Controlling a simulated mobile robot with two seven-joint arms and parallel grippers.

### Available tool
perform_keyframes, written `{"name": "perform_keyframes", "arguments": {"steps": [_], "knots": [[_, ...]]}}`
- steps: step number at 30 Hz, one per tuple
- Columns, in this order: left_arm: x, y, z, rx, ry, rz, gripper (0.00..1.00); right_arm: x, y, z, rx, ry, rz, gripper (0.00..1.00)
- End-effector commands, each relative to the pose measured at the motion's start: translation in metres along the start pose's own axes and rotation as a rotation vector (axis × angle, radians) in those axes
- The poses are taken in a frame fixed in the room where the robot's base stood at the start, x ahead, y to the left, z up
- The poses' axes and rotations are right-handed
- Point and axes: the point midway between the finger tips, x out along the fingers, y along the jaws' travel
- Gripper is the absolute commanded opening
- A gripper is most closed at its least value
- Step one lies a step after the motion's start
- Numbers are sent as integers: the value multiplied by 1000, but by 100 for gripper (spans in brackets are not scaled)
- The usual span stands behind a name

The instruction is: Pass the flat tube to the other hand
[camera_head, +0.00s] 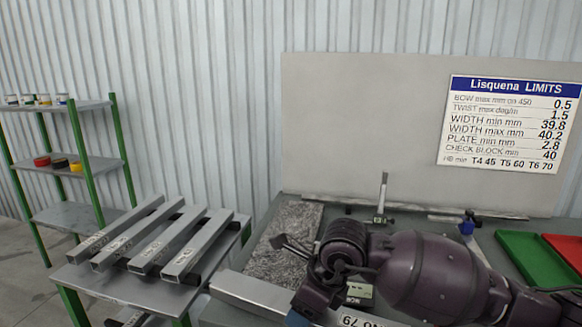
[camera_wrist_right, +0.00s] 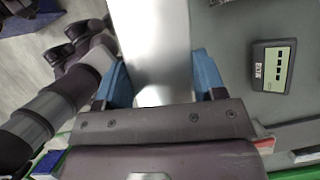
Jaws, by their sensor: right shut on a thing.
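The flat tube (camera_head: 252,290) is a long silver bar at the front edge of the bench, low in the head view. A printed label shows near its right part, and my right arm hides some of it. In the right wrist view the tube (camera_wrist_right: 155,30) runs up the picture between the blue fingers. My right gripper (camera_wrist_right: 162,82) is shut on it, with one finger on each side. In the head view a blue part of this gripper (camera_head: 298,319) shows beside the tube.
Several grey tubes (camera_head: 150,245) lie on a side table at left. A granite plate (camera_head: 285,240), a small gauge (camera_wrist_right: 272,66) and an upright stand (camera_head: 381,200) are on the bench. Green (camera_head: 528,257) and red (camera_head: 567,250) trays lie at right. A panel with a limits sign (camera_head: 508,125) stands behind.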

Motion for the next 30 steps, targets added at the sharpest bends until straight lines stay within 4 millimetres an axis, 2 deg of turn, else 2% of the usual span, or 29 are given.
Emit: {"name": "perform_keyframes", "arguments": {"steps": [17, 30], "knots": [[-3, 0, 5, -2, -10, -2, 43, 11, 24, -24, -682, 0, 283, 22], [-1, 0, 2, -1, -3, -1, 43, 17, 44, -46, -1280, 3, 532, 22]]}}
